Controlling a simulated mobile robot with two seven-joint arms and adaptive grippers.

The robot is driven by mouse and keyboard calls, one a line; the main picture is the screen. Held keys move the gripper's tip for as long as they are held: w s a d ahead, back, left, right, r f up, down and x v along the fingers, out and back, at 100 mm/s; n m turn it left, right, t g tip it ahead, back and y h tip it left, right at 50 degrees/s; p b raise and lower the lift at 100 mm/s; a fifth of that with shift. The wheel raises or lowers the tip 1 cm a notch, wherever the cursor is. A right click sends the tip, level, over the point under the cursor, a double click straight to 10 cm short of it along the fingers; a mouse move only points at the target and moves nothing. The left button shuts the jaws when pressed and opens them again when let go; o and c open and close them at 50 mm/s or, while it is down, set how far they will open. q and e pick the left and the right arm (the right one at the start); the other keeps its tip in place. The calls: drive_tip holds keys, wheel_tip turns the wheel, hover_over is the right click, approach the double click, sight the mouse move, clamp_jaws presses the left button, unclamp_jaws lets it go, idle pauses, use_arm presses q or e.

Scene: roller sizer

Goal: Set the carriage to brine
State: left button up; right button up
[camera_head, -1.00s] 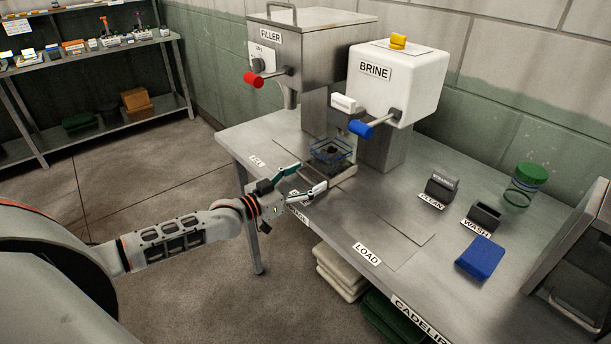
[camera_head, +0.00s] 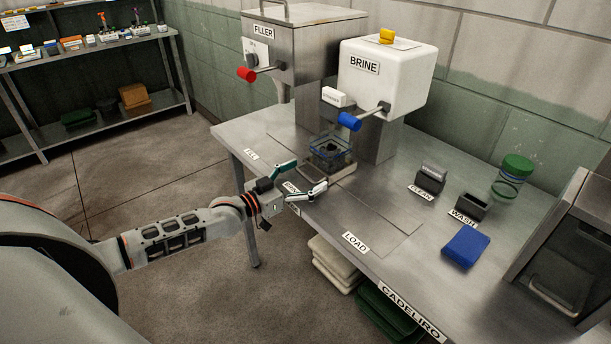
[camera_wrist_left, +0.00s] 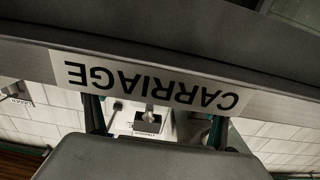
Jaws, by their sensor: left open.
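The carriage (camera_head: 345,172) is a low metal piece on the steel table, near the front of the BRINE machine (camera_head: 392,90). A clear blue-tinted container (camera_head: 331,150) with dark contents stands on it. My left gripper (camera_head: 311,176) is open at the carriage's near side, with a dark loop-like part between its fingers. I cannot tell whether they touch it. In the left wrist view, a metal strip labelled CARRIAGE (camera_wrist_left: 150,85), upside down, crosses in front of the fingers. The position label near the gripper is partly covered. My right gripper is not in view.
The FILLER machine (camera_head: 305,50) with a red-knobbed lever (camera_head: 246,75) stands left of BRINE, whose lever has a blue knob (camera_head: 350,122). The table around LOAD (camera_head: 355,243) is clear.

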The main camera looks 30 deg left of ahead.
use_arm(q)
drive_tip(key=v, duration=1.2)
idle(0.3)
idle(0.4)
drive_tip(key=s+d+f+g+y, duration=0.2)
drive_tip(key=s+d+f+g, duration=0.1)
drive_tip(key=s+d+f, duration=0.6)
drive_tip(key=s+d+f+g+y, duration=0.2)
drive_tip(key=s+d+f, duration=0.7)
drive_tip(key=f, duration=0.5)
drive_tip(key=shift+s+d+f+g, duration=0.2)
drive_tip(key=shift+s+g, duration=0.2)
drive_tip(key=shift+s, duration=0.65)
idle(0.7)
